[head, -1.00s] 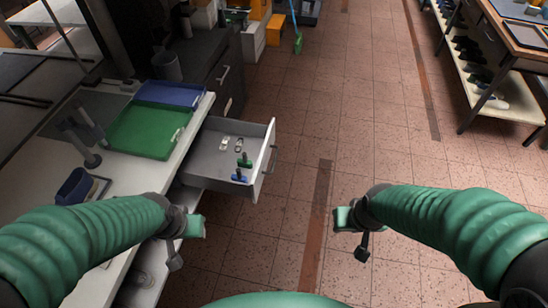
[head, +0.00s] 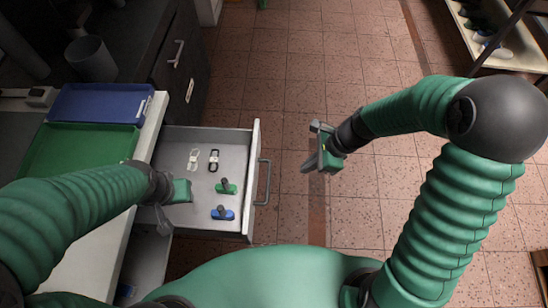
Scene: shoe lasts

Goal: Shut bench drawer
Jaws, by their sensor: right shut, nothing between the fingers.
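The bench drawer (head: 256,140) is pulled open from the left bench and sticks out over the floor. Its grey bar handle (head: 264,182) is on the right face of its front. Inside lie a white clip-like item (head: 193,160), a black one (head: 214,160), a green-based item (head: 227,187) and a blue-based item (head: 222,213). My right gripper (head: 311,164) is shut and empty, to the right of the handle and apart from it. My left gripper (head: 180,192) appears over the drawer's left part near the bench edge; its fingers are not clear.
A green tray (head: 62,150) and a blue tray (head: 98,103) lie on the bench top (head: 103,240). A grey cup (head: 91,58) stands behind them. A dark cabinet (head: 179,65) is beyond the drawer. The tiled floor (head: 275,95) to the right is clear; a shelf (head: 515,45) stands far right.

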